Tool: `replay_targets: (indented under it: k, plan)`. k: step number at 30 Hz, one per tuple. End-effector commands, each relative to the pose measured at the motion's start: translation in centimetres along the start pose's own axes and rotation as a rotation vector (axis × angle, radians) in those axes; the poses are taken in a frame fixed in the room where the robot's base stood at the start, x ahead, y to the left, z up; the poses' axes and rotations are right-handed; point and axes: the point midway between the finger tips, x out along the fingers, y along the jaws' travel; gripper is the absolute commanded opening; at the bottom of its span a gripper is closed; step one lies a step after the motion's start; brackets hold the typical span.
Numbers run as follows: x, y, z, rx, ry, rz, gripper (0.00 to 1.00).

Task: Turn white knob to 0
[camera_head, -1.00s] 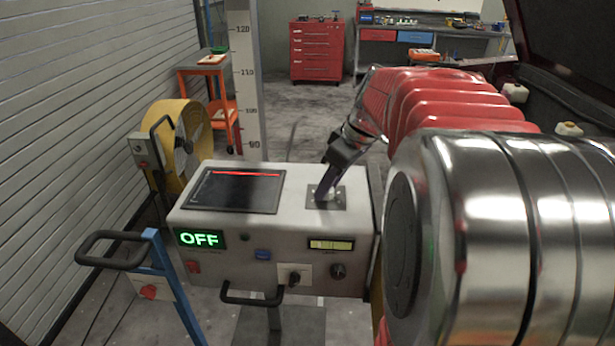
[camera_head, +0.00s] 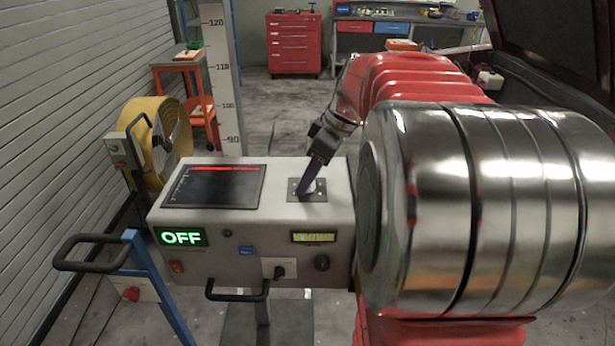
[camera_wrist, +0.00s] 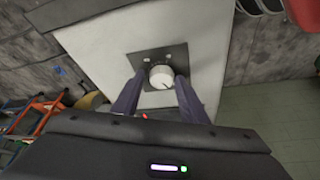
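The white knob (camera_wrist: 161,76) sits on a dark square plate (camera_wrist: 150,57) on top of a pale control box (camera_head: 225,265). My gripper (camera_wrist: 160,78) has one purple finger on each side of the knob. The fingers are apart, with a small gap seeming to show beside the knob. In the head view my gripper (camera_head: 305,188) reaches down to the plate (camera_head: 320,196) and hides the knob.
A blue frame with a black handle (camera_head: 85,253) stands at front left.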

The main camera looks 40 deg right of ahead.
Motion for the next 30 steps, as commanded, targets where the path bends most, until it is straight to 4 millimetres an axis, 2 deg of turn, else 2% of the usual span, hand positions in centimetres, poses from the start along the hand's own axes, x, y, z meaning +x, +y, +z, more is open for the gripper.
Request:
replay_targets:
  k: [3,11,16,20,30]
  plan:
    - [0.0,-0.1,0.0,0.0,0.0,-0.001,0.47]
    - [-0.1,-0.1,0.0,0.001,0.001,-0.002,0.47]
    - [-1.1,-0.1,-0.1,0.001,0.001,-0.002,0.47]
    - [-2.7,0.0,-0.1,0.002,0.002,0.0,0.47]
    - [-8.6,0.0,-0.1,0.001,0.001,0.001,0.47]
